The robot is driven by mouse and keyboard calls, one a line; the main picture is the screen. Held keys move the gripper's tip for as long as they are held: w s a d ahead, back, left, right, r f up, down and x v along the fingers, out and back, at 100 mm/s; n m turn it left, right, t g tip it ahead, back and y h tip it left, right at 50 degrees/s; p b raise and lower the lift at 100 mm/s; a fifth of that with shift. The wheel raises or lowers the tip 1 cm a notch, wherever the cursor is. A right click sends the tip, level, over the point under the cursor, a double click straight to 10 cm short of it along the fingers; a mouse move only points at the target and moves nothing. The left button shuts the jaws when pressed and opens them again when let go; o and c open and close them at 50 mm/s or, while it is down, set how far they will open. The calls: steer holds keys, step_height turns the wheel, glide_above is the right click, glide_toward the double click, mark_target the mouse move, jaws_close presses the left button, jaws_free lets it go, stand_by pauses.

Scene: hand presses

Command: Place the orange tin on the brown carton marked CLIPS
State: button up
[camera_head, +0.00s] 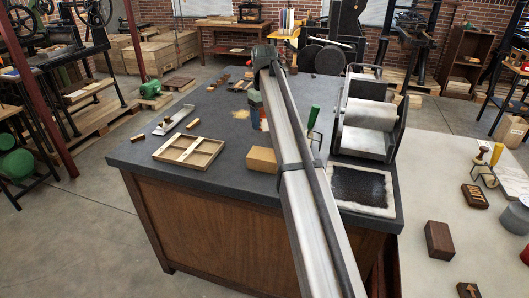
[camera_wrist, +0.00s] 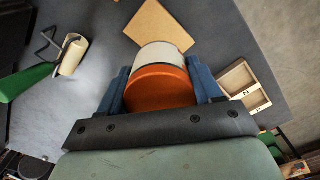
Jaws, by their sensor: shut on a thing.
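My gripper (camera_wrist: 162,88) has its blue fingers on both sides of the orange tin (camera_wrist: 160,90), which shows an orange end and a pale side band in the wrist view. The tin is held between the fingers; in the head view my arm hides most of it. The brown carton (camera_head: 262,159) sits on the dark worktop, just left of my arm. It also shows in the wrist view (camera_wrist: 158,25), beyond the tin and apart from it. No CLIPS marking is readable on it.
A divided wooden tray (camera_head: 188,154) lies left of the carton. A green-handled roller (camera_head: 314,118) and a press (camera_head: 368,115) stand right of my arm. Several small wooden pieces lie at the back left.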

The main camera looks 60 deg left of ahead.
steer(key=shift+f, duration=5)
steer(key=shift+f, duration=0.1)
steer(key=o, duration=1.2)
step_height(320, 180, up, 12)
steer(key=shift+r, duration=0.15)
